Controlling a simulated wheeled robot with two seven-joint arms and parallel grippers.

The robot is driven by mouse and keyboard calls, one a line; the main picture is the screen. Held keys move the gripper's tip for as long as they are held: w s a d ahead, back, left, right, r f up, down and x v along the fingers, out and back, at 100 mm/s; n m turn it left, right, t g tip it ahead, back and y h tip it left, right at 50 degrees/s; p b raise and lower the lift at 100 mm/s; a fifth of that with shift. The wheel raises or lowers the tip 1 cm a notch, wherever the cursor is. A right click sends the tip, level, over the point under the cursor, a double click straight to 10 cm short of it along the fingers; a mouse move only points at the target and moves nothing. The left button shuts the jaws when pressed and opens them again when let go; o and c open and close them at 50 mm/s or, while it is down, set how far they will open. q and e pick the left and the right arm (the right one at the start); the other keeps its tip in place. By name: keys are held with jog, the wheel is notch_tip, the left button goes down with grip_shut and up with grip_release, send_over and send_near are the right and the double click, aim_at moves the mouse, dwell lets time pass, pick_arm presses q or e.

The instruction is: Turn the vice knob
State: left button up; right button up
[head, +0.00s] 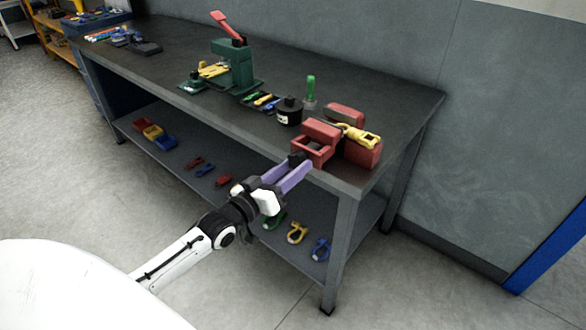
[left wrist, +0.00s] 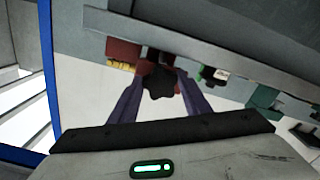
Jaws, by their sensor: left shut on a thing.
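The red vice (head: 340,138) stands at the near right corner of the dark workbench, with a yellow shackle-like piece (head: 361,136) on its top. The black vice knob (left wrist: 160,85) is on the vice's front side, and it shows small in the head view (head: 297,159). My left gripper (head: 297,171), with purple fingers, reaches up to it from the front left. It is shut on the knob, with one finger at each side in the left wrist view (left wrist: 160,92). The vice's red body (left wrist: 124,50) shows behind the knob. My right gripper is not in view.
The workbench (head: 180,60) holds a green press (head: 232,65), a black pot (head: 289,111) and a green-handled tool (head: 310,90). The lower shelf (head: 190,165) has coloured bins (head: 153,132) and several shackles (head: 297,232). The floor in front is clear.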

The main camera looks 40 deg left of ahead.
pick_arm(q)
jog(key=m, duration=1.2)
jog(key=shift+s+a+f+m, duration=0.1)
jog(key=shift+a+f+m, duration=0.2)
jog(key=shift+m, duration=0.1)
jog(key=m, duration=0.3)
jog(key=shift+r+m, duration=0.1)
jog(key=shift+m, duration=0.3)
jog(key=m, duration=0.3)
jog(key=shift+m, duration=0.3)
jog(key=m, duration=0.3)
jog(key=shift+r+m+b, duration=0.1)
jog(key=shift+m+b, duration=0.2)
jog(key=shift+b, duration=0.1)
jog(key=m+b, duration=0.1)
jog(key=m, duration=0.3)
jog(key=shift+d+r+m, duration=0.1)
jog(key=shift+m, duration=2)
jog(key=shift+r, duration=0.1)
